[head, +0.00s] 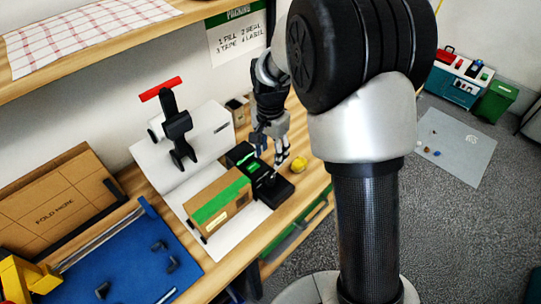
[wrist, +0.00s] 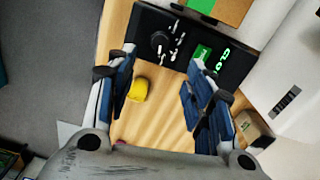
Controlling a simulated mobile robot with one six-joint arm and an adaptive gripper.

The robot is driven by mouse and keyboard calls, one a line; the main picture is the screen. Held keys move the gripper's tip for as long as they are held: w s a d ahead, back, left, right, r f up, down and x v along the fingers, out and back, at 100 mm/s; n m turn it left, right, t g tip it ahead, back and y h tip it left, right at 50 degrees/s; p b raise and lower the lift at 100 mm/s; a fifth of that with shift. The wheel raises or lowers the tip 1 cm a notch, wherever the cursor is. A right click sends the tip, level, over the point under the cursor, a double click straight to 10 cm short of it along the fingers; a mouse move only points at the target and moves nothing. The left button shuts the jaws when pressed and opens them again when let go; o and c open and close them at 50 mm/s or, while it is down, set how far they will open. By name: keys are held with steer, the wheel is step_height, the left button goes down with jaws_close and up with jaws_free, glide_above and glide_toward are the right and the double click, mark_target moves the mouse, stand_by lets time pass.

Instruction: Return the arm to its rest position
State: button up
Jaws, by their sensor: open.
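My gripper (head: 276,150) hangs fingers-down over the wooden bench, behind my arm's large black joint in the head view. In the wrist view its two blue-padded fingers (wrist: 160,62) are spread wide, with nothing between the pads but bench and a view of things below. A small yellow object (head: 299,164) lies on the bench near the fingertips; it also shows in the wrist view (wrist: 138,89), beside the left finger. A black device with a green display (head: 278,194) stands just beyond the fingers. My upper arm hides part of the bench's right side.
A cardboard box with green tape (head: 220,202) stands beside the black device. A tape dispenser with a red handle (head: 176,122) is behind it. A shelf with a checked cloth (head: 85,38) overhangs the back left. A small brown box (wrist: 251,125) is near the right finger.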

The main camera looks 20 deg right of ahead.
stand_by(0.4)
steer(key=s+r+n+t, duration=0.2)
steer(key=s+r+n, duration=0.3)
steer(key=s+r, duration=0.8)
steer(key=s+r+n+t, duration=0.2)
steer(key=s+n, duration=0.3)
steer(key=s, duration=0.8)
steer(key=shift+r+n+t, duration=0.3)
steer(key=shift+r, duration=0.3)
steer(key=shift+d, duration=0.1)
steer(key=shift+c, duration=0.2)
